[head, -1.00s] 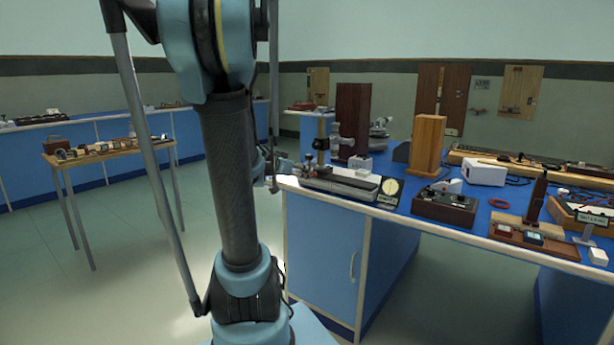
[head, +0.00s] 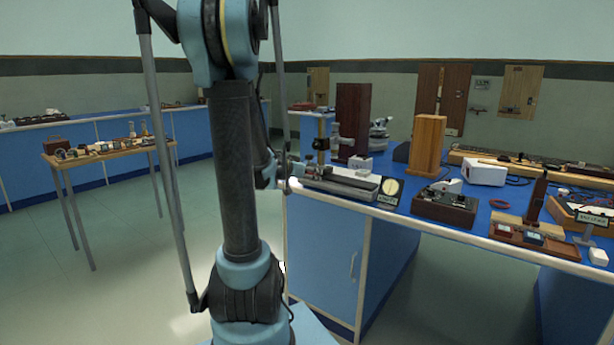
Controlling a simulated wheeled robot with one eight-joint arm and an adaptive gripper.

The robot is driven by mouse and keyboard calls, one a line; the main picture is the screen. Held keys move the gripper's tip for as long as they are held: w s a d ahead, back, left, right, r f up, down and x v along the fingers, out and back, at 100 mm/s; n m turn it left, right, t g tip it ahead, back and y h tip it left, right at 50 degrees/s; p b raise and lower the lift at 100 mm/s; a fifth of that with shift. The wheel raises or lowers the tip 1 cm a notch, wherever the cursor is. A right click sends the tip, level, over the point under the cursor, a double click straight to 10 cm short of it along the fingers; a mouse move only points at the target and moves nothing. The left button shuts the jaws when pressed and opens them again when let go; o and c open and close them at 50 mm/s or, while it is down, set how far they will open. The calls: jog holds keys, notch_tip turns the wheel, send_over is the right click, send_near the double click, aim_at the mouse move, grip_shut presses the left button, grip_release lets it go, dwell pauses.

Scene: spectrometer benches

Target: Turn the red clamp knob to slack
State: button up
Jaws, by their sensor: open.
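The bench instrument with a long grey metal bed (head: 345,180) stands at the near left corner of the blue bench. An upright post with a dark cap (head: 321,144) rises at its left end. A small red spot (head: 308,158) beside this post looks like the red clamp knob; it is too small to make out its shape or setting. My gripper (head: 297,170) is at the instrument's left end, just below and left of the red spot. It is open, and I see nothing held in it. Contact with the knob cannot be told. My arm hides part of the room behind it.
A round dial on a black plate (head: 390,191) stands at the instrument's right end. A dark brown block (head: 352,115) and a lighter wooden block (head: 428,145) stand behind. A dark box (head: 445,207) is further right.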

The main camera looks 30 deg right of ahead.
jog(key=shift+a, duration=0.1)
jog(key=c, duration=1.1)
jog(key=shift+o, duration=0.2)
jog(key=shift+w, duration=0.1)
jog(key=shift+w+n+g+h, duration=0.2)
jog(key=shift+n+g+h, duration=0.3)
jog(key=shift+n, duration=0.6)
jog(key=n+g, duration=0.1)
jog(key=n+g+h, duration=0.1)
jog(key=n, duration=0.1)
jog(key=shift+w+f, duration=0.1)
jog(key=shift+w, duration=0.1)
jog(key=shift+a+f+n+g+h, duration=0.15)
jog(key=shift+n+g+h, duration=0.35)
jog(key=shift+n, duration=0.85)
jog(key=shift+d+f+n+g+h, duration=0.1)
jog(key=shift+f+n+g+h, duration=0.1)
jog(key=shift+n+h, duration=0.8)
jog(key=shift+a+f+n+g+h, duration=0.15)
jog(key=shift+n+g+h, duration=0.15)
jog(key=shift+n, duration=1.35)
